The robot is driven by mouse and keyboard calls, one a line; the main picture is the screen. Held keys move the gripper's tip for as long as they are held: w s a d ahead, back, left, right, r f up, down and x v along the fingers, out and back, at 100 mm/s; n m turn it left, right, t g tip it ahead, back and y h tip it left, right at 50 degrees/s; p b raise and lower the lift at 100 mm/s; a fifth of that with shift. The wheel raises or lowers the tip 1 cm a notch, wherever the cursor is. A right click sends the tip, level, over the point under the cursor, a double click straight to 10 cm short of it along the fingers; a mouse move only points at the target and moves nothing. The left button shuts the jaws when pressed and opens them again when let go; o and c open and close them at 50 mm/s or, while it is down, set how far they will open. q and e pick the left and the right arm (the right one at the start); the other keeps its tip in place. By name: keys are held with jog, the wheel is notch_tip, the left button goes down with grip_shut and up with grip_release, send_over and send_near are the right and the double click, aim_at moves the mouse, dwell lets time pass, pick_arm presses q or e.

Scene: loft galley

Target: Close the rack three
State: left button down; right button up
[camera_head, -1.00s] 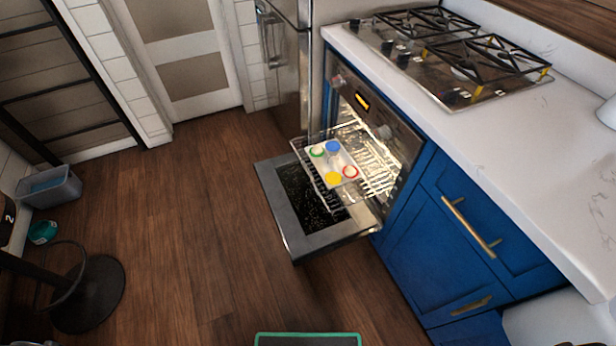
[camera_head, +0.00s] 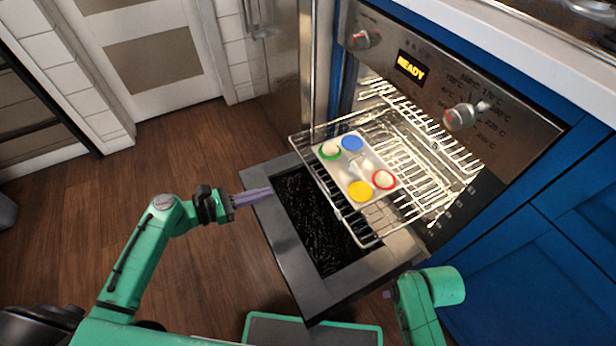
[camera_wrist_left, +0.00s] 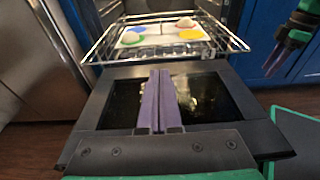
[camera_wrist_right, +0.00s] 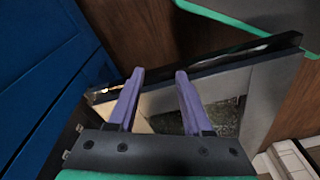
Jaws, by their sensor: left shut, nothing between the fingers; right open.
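A wire rack (camera_head: 377,236) is pulled partway out of the lit oven, above the open oven door (camera_head: 283,262). A white tray (camera_head: 357,169) with blue, green, yellow and red round pieces sits on it. The rack also shows in the left wrist view (camera_wrist_left: 225,42).
The oven's panel reads READY (camera_head: 411,67), with knobs on both sides. Blue cabinets (camera_head: 520,260) stand to the right and a steel fridge (camera_head: 275,70) to the left. Open wooden floor (camera_head: 180,270) lies left of the door.

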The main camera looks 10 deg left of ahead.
aim_at(319, 178)
pick_arm(q)
jog(key=shift+b+x, duration=1.45)
jog(key=shift+x, duration=5.35)
pick_arm(e)
notch_tip(319, 178, up, 7)
jog(key=a, duration=0.1)
jog(key=shift+s+f+t+y, duration=0.2)
jog(key=shift+s+t+y, duration=0.05)
jog(key=shift+t+y, duration=0.05)
pick_arm(q)
jog(key=shift+s, duration=0.1)
pick_arm(e)
jog(key=shift+a, duration=0.1)
pick_arm(q)
jog(key=shift+d, duration=0.15)
